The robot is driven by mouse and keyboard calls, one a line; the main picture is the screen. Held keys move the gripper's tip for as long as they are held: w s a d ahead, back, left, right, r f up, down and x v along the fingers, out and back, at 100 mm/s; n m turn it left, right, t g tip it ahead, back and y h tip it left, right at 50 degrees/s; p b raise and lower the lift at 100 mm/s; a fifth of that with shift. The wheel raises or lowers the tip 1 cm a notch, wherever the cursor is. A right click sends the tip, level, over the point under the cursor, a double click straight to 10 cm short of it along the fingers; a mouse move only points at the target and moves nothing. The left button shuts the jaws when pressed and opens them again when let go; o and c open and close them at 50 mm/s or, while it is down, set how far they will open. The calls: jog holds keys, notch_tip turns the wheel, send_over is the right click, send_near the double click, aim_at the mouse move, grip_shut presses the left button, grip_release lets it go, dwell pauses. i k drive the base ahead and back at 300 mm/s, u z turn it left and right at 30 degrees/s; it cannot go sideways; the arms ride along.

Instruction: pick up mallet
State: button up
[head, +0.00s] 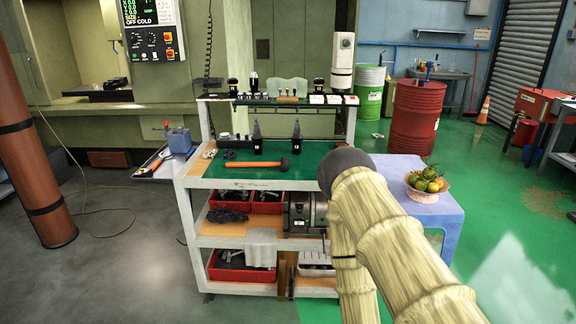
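The mallet (256,164) lies on its side on the green top of the tooling cart (230,184). Its orange handle points left and its dark head is at the right end. My arm, in a pale ribbed sleeve with a dark rounded joint, rises in front of the cart's right side. My gripper is not visible in the head view, so its position and hold cannot be seen.
Two dark tool holders (257,139) stand behind the mallet. A raised rack (275,101) with tooling runs along the cart's back. Red bins (264,207) sit on lower shelves. A bluish table (443,208) with a fruit bowl (428,188) stands right. Floor at front left is clear.

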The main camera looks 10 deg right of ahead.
aim_at(283, 164)
jog(key=i, duration=1.3)
